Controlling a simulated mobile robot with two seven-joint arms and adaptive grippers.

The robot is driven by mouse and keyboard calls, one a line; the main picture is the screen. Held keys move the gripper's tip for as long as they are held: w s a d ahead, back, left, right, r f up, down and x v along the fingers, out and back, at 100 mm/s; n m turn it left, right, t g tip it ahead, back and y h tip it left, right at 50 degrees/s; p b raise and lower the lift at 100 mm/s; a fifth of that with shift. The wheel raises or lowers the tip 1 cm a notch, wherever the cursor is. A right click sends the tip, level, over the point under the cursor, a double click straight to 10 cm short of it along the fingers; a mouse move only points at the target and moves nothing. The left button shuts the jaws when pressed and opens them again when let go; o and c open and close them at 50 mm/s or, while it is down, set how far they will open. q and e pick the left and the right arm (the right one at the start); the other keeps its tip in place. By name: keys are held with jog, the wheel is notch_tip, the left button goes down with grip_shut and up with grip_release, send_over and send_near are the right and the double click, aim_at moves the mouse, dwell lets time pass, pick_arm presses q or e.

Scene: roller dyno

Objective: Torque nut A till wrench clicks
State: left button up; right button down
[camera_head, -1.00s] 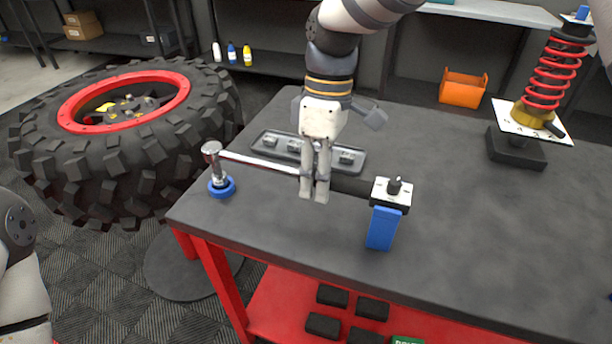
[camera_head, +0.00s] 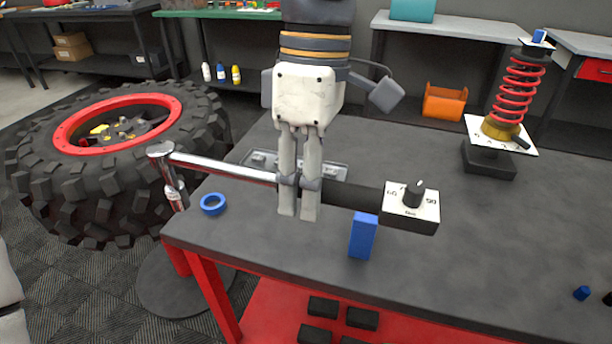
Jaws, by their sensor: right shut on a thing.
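The torque wrench (camera_head: 225,168) has a chrome shaft, a dark grip and a white dial box (camera_head: 412,203) with a black knob at its right end. My right gripper (camera_head: 298,212) is shut on the wrench near where the shaft meets the grip, and holds it above the table. The wrench's head and socket (camera_head: 170,178) hang at the left end, past the table's left edge. A big tyre (camera_head: 75,185) with a red rim (camera_head: 68,132) lies at the left. I cannot tell which nut is nut A. My left gripper is not in view.
The dark table (camera_head: 480,250) holds a blue ring (camera_head: 212,204), a blue block (camera_head: 363,237), a grey tray (camera_head: 335,171) and a red coil spring stand (camera_head: 518,95) at the right. A small blue piece (camera_head: 582,293) lies at the front right. An orange bin (camera_head: 445,101) stands behind.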

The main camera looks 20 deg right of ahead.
jog(key=shift+s+a+r, duration=0.2)
jog(key=shift+s+a, duration=0.05)
jog(key=shift+s, duration=0.45)
notch_tip(320, 180, up, 5)
jog(key=shift+r, duration=0.1)
dwell(0.4)
